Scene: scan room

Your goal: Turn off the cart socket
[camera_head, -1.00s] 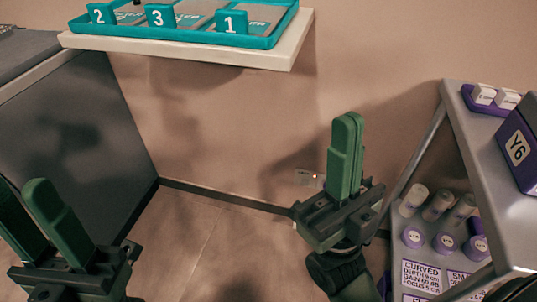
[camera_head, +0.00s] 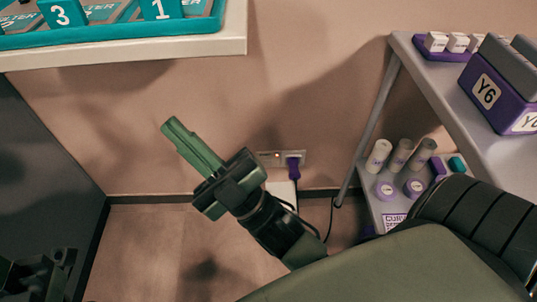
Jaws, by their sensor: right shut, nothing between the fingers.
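A pale wall socket (camera_head: 268,159) sits low on the wall in the middle of the head view, with a small red light showing. A purple plug (camera_head: 293,168) is in its right side, with something white below it. My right gripper (camera_head: 174,125) is shut and empty. Its green fingers point up and left, and in the picture they are left of the socket and apart from it. Part of my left gripper (camera_head: 38,275) shows at the bottom left corner; its fingers are not clear.
A shelf (camera_head: 235,47) with a teal tray (camera_head: 120,29) is at upper left. At right, a grey cart (camera_head: 420,62) holds a purple Y6 box (camera_head: 477,112), small white blocks and, lower down, several cylinders. A dark cabinet (camera_head: 40,170) stands at left. Wall and floor between are fairly clear.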

